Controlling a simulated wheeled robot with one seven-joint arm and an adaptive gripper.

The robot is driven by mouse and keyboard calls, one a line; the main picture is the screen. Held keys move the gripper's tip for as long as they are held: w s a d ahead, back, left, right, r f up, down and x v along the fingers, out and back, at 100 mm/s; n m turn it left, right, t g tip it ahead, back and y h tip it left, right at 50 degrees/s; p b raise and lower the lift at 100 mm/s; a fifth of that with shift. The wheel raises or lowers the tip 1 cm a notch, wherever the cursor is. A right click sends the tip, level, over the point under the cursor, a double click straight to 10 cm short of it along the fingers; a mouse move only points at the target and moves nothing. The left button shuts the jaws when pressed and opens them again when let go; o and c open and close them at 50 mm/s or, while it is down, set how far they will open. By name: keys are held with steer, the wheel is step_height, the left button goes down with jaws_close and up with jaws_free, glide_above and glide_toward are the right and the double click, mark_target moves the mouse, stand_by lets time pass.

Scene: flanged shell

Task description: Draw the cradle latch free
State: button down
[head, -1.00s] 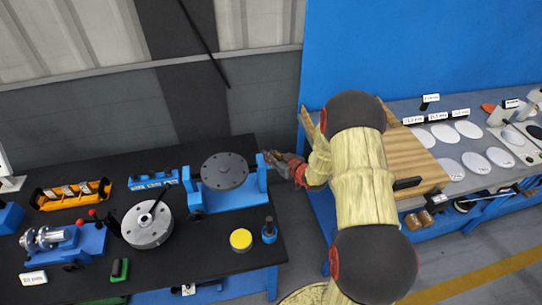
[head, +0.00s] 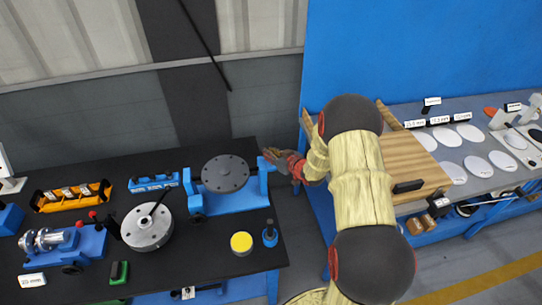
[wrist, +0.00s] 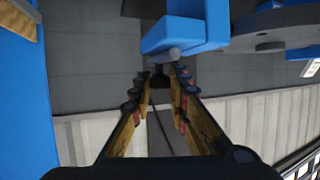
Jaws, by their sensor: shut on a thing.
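The blue cradle (head: 237,203) stands at the right part of the black bench and carries a dark grey flanged disc (head: 225,173). My gripper (head: 268,154) is at the cradle's right upright, beyond the bench's edge. In the wrist view my gripper (wrist: 159,70) has its fingertips close together just below the blue upright (wrist: 186,33). It is shut on the cradle latch, whose grey round end (wrist: 174,53) shows against the upright. The rest of the latch is mostly hidden between the fingers. I cannot tell how far it sits in the upright.
A yellow-topped round part (head: 241,242) and a small blue stand (head: 270,234) are in front of the cradle. A grey chuck-like disc (head: 147,227) is to its left. A wooden board (head: 407,160) lies on the right-hand bench, beside my arm. A gap separates the benches.

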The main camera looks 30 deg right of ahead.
steer(key=c, duration=1.7)
jaws_free()
steer(key=shift+w, duration=0.1)
steer(key=v, duration=1.2)
